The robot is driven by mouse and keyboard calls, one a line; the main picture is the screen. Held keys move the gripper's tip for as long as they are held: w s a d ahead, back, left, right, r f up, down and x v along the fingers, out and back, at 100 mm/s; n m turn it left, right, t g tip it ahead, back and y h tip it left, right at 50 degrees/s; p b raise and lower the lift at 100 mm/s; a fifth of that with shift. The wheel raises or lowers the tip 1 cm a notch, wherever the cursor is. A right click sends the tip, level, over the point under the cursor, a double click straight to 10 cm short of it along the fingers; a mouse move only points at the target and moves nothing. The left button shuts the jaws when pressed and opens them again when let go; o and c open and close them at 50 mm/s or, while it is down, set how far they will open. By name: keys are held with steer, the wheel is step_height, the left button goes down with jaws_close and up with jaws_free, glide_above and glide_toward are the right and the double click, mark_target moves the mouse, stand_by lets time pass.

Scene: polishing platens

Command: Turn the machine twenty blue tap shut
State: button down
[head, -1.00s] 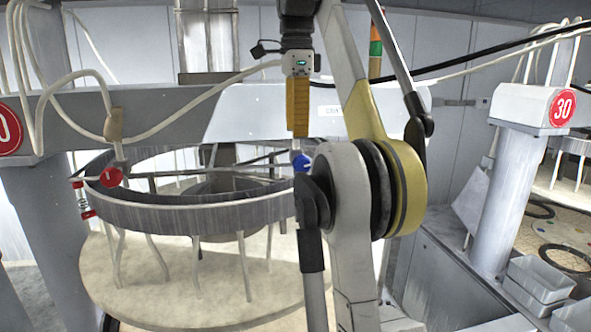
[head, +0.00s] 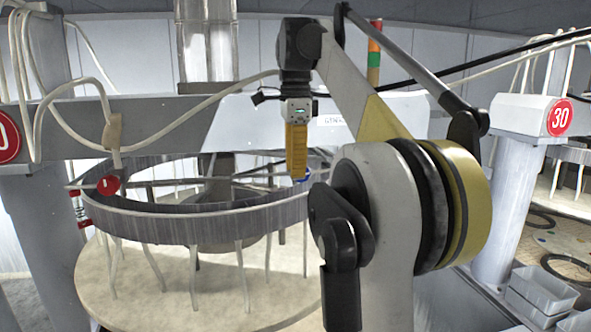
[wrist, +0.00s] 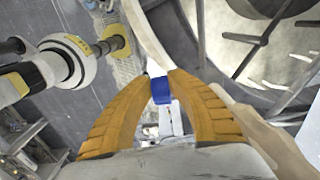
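The blue tap (head: 306,176) is on the right of the ring-shaped trough (head: 150,222), partly hidden behind my gripper and arm. My gripper (head: 297,178) points straight down, its yellow fingertips at the tap. In the wrist view the blue tap (wrist: 161,91) shows between the two fingertips (wrist: 161,78), nearly filling the narrow gap. Whether the fingers press on it or only stand on either side, I cannot tell. The tap's angle is hard to read.
A red tap (head: 108,186) is at the trough's left. A partly cut-off red sign (head: 7,138) ending in 0 is far left; a red 30 sign (head: 560,118) is at right. White hoses (head: 185,115) and a grey beam (head: 165,118) are behind my gripper. Grey bins (head: 540,290) stand lower right.

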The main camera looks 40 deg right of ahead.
steer(key=shift+h, duration=0.3)
steer(key=shift+w+a+f+g+h, duration=0.1)
steer(key=shift+a+g+h, duration=0.05)
steer(key=shift+g+h, duration=0.4)
steer(key=shift+w+a+f+g+h, duration=0.1)
steer(key=shift+g+h, duration=0.25)
steer(key=shift+h, duration=0.3)
steer(key=g+h+b, duration=0.1)
steer(key=f+g+h+b, duration=0.1)
steer(key=h, duration=0.1)
steer(key=shift+h, duration=0.3)
steer(key=g+h+b, duration=0.2)
steer(key=h, duration=0.1)
steer(key=shift+f+b, duration=0.3)
steer(key=shift+b, duration=0.05)
steer(key=shift+s+d+g+h+b, duration=0.1)
steer(key=shift+g+h+b, duration=0.8)
steer(key=shift+h+b, duration=0.45)
steer(key=c, duration=1.3)
jaws_free()
steer(key=shift+d, duration=0.1)
steer(key=shift+o, duration=0.2)
steer(key=shift+r, duration=0.15)
